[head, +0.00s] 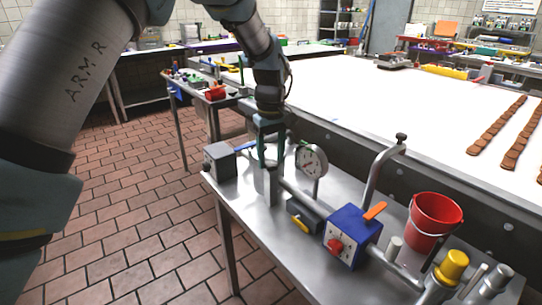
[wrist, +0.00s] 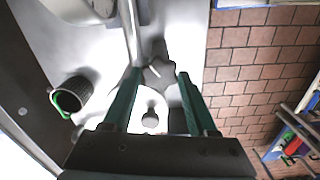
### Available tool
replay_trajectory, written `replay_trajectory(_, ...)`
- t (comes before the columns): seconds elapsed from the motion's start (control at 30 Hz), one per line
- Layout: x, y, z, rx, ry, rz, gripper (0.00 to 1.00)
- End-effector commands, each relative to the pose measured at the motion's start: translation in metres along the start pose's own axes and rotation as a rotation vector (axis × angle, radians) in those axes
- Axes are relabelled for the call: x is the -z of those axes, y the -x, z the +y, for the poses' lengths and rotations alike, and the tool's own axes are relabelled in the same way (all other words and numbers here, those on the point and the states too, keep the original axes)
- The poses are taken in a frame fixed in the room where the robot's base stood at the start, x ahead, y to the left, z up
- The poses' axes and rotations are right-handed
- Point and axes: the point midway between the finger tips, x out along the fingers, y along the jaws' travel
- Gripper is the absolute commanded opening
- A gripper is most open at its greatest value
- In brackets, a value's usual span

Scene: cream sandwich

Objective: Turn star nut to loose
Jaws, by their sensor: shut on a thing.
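The star nut (wrist: 158,74) is a grey, lobed knob with a pale line near it in the wrist view. It sits between the fingertips of my gripper (wrist: 157,80), whose two green fingers reach to either side of it. In the head view my gripper (head: 269,150) points down over a metal cylinder (head: 267,185) on the steel bench, and the nut cannot be made out there. My gripper is shut on the nut. Any loose or tight marking is too small to read.
A round gauge (head: 312,161) stands close right of my gripper, and a grey box (head: 220,161) close left. A blue box with an orange lever (head: 374,210), a bent pipe (head: 380,170) and a red bucket (head: 433,218) stand farther right. Tiled floor lies left.

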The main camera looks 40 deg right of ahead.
Motion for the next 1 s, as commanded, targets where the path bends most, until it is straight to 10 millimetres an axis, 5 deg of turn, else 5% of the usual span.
replay_trajectory(0.5,0.0002,0.0013,0.0001,0.000,0.460,0.001,0.03)
replay_trajectory(1.0,0.0007,0.0007,0.0001,-0.002,0.677,0.001,0.03)
